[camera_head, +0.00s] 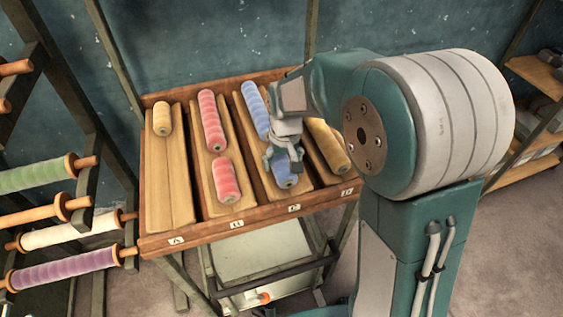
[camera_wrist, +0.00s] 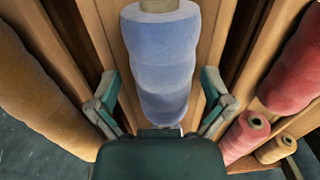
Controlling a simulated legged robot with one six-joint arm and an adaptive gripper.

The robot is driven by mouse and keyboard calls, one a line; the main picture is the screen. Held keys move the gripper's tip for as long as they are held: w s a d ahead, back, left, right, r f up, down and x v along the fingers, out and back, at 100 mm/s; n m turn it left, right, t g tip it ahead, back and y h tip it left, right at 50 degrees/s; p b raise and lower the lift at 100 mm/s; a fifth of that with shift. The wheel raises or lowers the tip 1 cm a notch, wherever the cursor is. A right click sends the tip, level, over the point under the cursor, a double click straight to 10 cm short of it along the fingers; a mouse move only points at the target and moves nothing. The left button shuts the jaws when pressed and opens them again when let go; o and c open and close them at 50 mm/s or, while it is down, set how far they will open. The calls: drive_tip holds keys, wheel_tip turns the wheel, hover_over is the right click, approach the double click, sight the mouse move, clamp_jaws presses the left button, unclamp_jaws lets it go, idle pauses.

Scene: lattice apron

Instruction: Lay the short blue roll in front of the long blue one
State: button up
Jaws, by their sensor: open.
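The short blue roll (camera_head: 286,180) lies in lane C near the front edge of the sloped rack. The long blue roll (camera_head: 254,108) lies behind it in the same lane, and my arm hides the space between them. My gripper (camera_head: 284,158) is over the short blue roll, with its fingers pointing down. In the wrist view, the open fingers (camera_wrist: 160,92) stand on either side of a blue roll (camera_wrist: 160,50), with a gap on each side.
Lane B holds a long pink roll (camera_head: 211,121) and a short red roll (camera_head: 225,180). Lane A holds a small yellow roll (camera_head: 162,118), and its front is clear. Lane D holds an ochre roll (camera_head: 327,143). Wooden dividers separate the lanes. A spool stand (camera_head: 62,215) is at left.

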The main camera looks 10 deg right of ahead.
sight(284, 159)
drive_tip(key=shift+r, duration=0.15)
wheel_tip(284, 159, up, 12)
drive_tip(key=s+d+r+m+t, duration=0.1)
drive_tip(key=s+d, duration=0.3)
drive_tip(key=s, duration=0.6)
drive_tip(key=s+d+r+m+t, duration=0.1)
drive_tip(key=s+d+t, duration=0.3)
drive_tip(key=s, duration=0.6)
drive_tip(key=shift+s+d+r+t, duration=0.15)
drive_tip(key=shift+d+t, duration=0.15)
drive_tip(key=shift+d, duration=0.1)
idle(0.3)
